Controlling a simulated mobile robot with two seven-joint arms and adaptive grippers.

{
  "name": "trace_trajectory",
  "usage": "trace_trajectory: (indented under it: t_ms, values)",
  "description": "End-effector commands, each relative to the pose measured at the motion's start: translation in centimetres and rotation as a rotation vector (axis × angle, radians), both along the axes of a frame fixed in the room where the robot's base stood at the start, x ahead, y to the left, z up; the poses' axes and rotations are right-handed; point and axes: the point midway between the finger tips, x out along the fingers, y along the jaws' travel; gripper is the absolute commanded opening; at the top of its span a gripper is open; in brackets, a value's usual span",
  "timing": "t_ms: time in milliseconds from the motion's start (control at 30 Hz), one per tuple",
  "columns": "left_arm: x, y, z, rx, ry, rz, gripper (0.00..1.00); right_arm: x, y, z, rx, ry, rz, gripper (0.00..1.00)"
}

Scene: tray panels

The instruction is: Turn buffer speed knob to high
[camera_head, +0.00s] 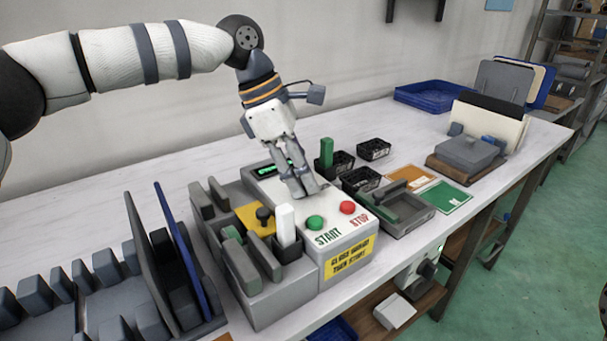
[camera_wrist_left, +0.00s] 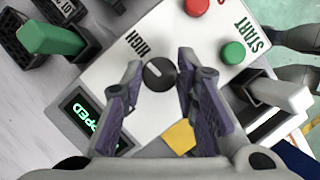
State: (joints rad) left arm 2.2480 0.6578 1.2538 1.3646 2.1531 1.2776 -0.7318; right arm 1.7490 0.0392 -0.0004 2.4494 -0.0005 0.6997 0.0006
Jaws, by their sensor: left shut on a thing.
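The buffer speed knob is a small round black dial (camera_wrist_left: 160,74) with a white pointer line, on the white top of the control box (camera_head: 345,236). In the left wrist view its pointer slants up and left, roughly toward the printed HIGH label (camera_wrist_left: 138,40). My left gripper (camera_head: 304,190) reaches down onto the box and hides the knob in the head view. In the left wrist view its fingers (camera_wrist_left: 157,84) stand on either side of the knob, shut on it. My right gripper is not in view.
A green START button (camera_head: 315,222) and red STOP button (camera_head: 347,207) sit close to the gripper. A lit display (camera_wrist_left: 88,122) ends in "PPED". A grey fixture with a white block (camera_head: 286,224) stands left. Small black bins (camera_head: 373,149) and a grey tray (camera_head: 408,213) stand right.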

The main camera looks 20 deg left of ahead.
Motion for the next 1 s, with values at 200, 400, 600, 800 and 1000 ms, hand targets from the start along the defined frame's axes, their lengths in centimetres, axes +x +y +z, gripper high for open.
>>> trace_trajectory:
  t_ms: [200,400,600,800,1000]
  values:
    - [0.01,0.06,-0.37,0.005,0.007,-0.078,0.00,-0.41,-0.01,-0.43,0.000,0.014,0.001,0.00]
    - [-0.02,0.07,-0.31,0.006,0.006,-0.109,0.00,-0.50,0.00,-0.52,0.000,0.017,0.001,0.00]
    - [-0.02,0.08,-0.28,0.006,0.006,-0.114,0.00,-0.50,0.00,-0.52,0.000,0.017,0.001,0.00]
    - [-0.03,0.08,-0.29,0.006,0.006,-0.114,0.00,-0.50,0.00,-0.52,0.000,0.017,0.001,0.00]
    - [0.00,0.05,-0.20,0.004,0.004,-0.113,0.47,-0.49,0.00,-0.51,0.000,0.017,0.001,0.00]
